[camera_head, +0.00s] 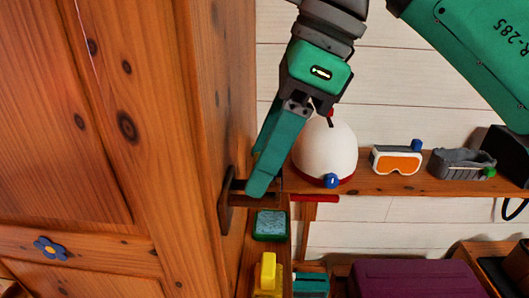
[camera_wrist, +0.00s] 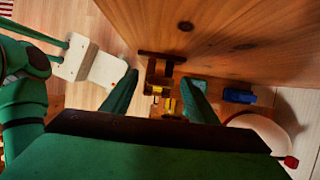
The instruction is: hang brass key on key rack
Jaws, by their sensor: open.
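The dark wooden key rack (camera_head: 226,202) is fixed to the right side of the wooden cabinet; it also shows at the top middle of the wrist view (camera_wrist: 162,56). My gripper (camera_head: 258,188) is beside the rack in the head view, pointing down, and hides part of it. In the wrist view my gripper (camera_wrist: 158,92) is open, its green fingers wide apart on either side of the rack. A small brass-coloured piece, perhaps the brass key (camera_wrist: 157,90), shows at the rack between the fingers, touching neither. I cannot tell clearly whether it hangs on a peg. The head view does not show it.
A wall shelf (camera_head: 385,186) to the right holds a white helmet (camera_head: 325,152), orange goggles (camera_head: 396,161) and a grey tray (camera_head: 461,163). Below are a teal-edged block (camera_head: 270,225), a yellow object (camera_head: 267,275) and a purple box (camera_head: 415,279). The cabinet (camera_head: 130,140) bounds the left.

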